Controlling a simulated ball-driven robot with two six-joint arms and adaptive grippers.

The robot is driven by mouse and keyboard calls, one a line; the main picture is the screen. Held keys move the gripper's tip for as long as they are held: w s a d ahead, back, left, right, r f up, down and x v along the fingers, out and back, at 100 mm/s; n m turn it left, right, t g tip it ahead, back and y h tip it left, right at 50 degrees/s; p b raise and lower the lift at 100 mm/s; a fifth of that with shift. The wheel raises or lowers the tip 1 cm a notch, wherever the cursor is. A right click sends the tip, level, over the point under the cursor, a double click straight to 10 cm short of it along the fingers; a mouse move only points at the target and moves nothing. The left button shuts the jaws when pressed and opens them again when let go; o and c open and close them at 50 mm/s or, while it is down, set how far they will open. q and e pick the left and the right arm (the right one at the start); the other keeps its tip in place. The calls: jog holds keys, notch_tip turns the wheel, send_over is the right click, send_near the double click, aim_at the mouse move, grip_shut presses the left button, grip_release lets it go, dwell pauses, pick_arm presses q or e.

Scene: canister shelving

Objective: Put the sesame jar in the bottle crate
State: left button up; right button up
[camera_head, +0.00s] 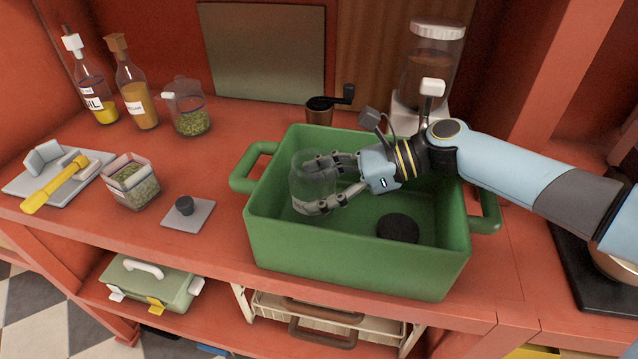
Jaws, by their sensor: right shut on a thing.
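A green crate (355,252) with a loop handle at each end stands on the red counter; it is the only crate-like bin on top. My right gripper (322,188) is shut on a clear glass jar (309,172), held upright inside the left part of the crate, below or near rim height. The jar looks see-through, and I cannot read a label or make out sesame in it. I cannot tell whether its base touches the crate floor. A dark round piece (398,228) lies on the crate floor at right. My left gripper is not in view.
Left of the crate are a square labelled jar (133,186), a small plate with a dark knob (187,213) and a yellow-handled tool (55,184). Two bottles (138,95), a green-filled glass jar (191,115), a grinder (321,110) and a tall dispenser (432,65) stand behind.

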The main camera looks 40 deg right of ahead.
jog(key=shift+f, duration=0.25)
jog(key=o, duration=1.4)
jog(key=shift+r, duration=0.1)
jog(key=shift+r, duration=0.35)
jog(key=p+v, duration=0.4)
jog(key=v, duration=0.3)
jog(key=shift+s+d+r, duration=0.15)
jog(key=shift+d+r, duration=0.05)
